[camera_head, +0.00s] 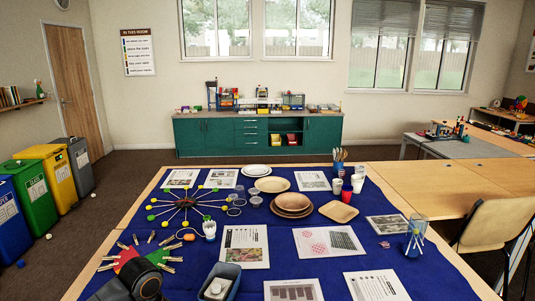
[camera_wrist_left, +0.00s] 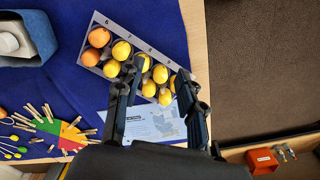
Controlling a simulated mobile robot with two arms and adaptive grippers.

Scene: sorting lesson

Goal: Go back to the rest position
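My left gripper (camera_wrist_left: 160,78) is open in the left wrist view, its two dark fingers apart. In the head view only a dark part of my left arm (camera_head: 143,279) shows at the bottom left, over the edge of the colour wheel (camera_head: 131,254). My right gripper is in neither view.
A chair (camera_head: 487,225) is at the right.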

